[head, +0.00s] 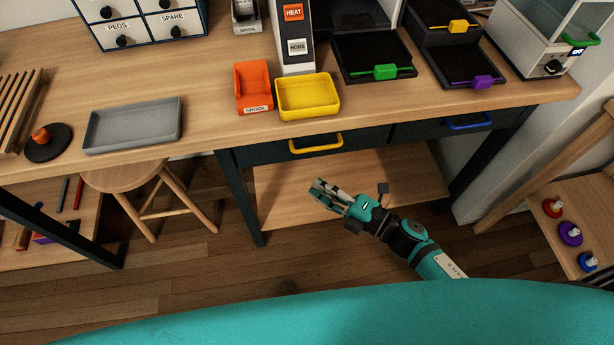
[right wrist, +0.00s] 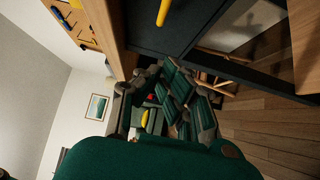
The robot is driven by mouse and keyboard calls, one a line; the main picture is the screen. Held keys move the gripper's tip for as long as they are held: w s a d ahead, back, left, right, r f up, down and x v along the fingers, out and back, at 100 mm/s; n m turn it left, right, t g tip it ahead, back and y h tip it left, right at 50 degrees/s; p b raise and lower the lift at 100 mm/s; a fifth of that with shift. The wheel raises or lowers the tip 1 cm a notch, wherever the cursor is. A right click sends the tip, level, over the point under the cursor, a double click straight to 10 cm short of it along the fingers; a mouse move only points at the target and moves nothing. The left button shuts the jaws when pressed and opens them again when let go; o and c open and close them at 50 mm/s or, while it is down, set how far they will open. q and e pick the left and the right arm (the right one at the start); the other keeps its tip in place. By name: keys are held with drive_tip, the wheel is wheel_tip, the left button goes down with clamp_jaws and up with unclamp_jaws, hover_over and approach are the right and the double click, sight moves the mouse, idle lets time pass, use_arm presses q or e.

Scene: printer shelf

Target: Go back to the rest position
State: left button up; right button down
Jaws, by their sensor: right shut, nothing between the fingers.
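My right gripper (head: 328,194) is low in front of the table, below the drawer with the yellow handle (head: 316,144). It is shut and holds nothing. Its fingers also show in the right wrist view (right wrist: 168,100), with the drawer front above them and the yellow handle (right wrist: 163,12) at the top. The gripper is apart from the handle. My left gripper is in neither view.
The table carries a grey tray (head: 92,142), an orange spool bin (head: 253,88), a yellow bin (head: 334,98) and black trays with a green handle (head: 386,71) and a purple handle (head: 482,82). A stool (head: 122,180) stands left. A wooden stand (head: 590,190) is right.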

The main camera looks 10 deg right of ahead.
drive_tip(key=s+d+f+m+g+h+p, duration=0.1)
drive_tip(key=s+d+f+m+h, duration=0.15)
drive_tip(key=d+f+m, duration=0.4)
drive_tip(key=s+d+f+m+h+p, duration=0.15)
drive_tip(key=f+m+h, duration=0.25)
drive_tip(key=f, duration=0.5)
drive_tip(key=s+d+f+m+g+h, duration=0.1)
drive_tip(key=s+d+f+m+h, duration=0.3)
drive_tip(key=f, duration=0.4)
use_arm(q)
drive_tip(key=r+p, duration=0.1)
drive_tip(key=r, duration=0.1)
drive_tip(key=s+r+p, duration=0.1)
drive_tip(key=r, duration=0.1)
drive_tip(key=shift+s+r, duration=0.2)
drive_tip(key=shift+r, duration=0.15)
use_arm(e)
drive_tip(key=s+d+f+m+g+h, duration=0.1)
drive_tip(key=s+f+m+g, duration=0.3)
drive_tip(key=s, duration=0.9)
drive_tip(key=s+d+f+m+g+h, duration=0.1)
drive_tip(key=s+f+m+g, duration=0.4)
drive_tip(key=s+f, duration=0.5)
drive_tip(key=s+m, duration=0.1)
drive_tip(key=s, duration=0.2)
drive_tip(key=shift+s+f+h, duration=0.25)
drive_tip(key=shift+s+h, duration=0.1)
drive_tip(key=shift+s, duration=0.05)
